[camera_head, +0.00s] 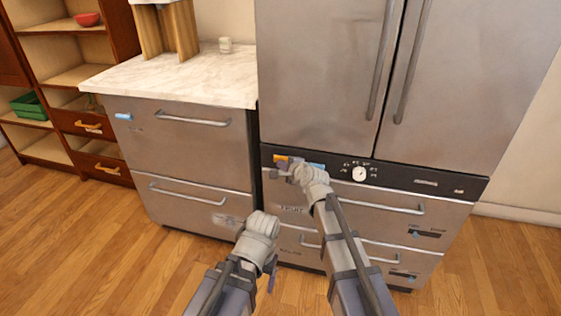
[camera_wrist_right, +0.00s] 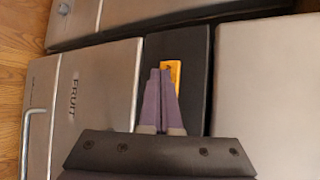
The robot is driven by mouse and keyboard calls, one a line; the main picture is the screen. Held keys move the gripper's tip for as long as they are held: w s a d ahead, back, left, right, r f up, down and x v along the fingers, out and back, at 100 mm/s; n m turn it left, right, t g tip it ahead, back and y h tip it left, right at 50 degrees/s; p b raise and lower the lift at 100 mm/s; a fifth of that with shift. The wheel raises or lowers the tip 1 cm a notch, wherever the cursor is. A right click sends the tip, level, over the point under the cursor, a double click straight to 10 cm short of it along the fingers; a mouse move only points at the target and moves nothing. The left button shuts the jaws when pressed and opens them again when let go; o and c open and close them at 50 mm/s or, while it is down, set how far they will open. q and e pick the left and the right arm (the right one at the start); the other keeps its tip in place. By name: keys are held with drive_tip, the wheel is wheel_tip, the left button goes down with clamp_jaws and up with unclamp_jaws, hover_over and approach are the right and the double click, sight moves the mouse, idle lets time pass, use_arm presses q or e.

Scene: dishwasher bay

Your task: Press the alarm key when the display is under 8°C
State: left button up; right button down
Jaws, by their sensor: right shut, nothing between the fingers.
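The orange key (camera_head: 281,158), likely the alarm key, sits at the left end of the black control strip (camera_head: 416,180) on the large steel unit. It also shows in the right wrist view (camera_wrist_right: 174,74). A small blue display (camera_head: 317,165) is just right of it; its reading is too small to make out. My right gripper (camera_head: 272,173) is shut and empty at the strip's left end. In the right wrist view its closed fingertips (camera_wrist_right: 160,73) overlap the orange key's edge; contact cannot be told. My left gripper (camera_head: 272,282) hangs low before the drawers, its jaws unclear.
A white dial (camera_head: 359,174) with marks around it is right of the display. Drawer handles (camera_head: 380,205) stick out below the strip. A marble-topped counter (camera_head: 185,75) stands to the left, with open shelves beyond. The wooden floor is clear.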

idle(0.3)
drive_tip(key=shift+s+a, duration=0.15)
drive_tip(key=shift+s, duration=0.6)
drive_tip(key=shift+s, duration=0.15)
drive_tip(key=s, duration=0.2)
drive_tip(key=s+a, duration=0.1)
drive_tip(key=s, duration=0.1)
drive_tip(key=shift+s+a, duration=0.15)
drive_tip(key=shift+s, duration=0.15)
idle(0.4)
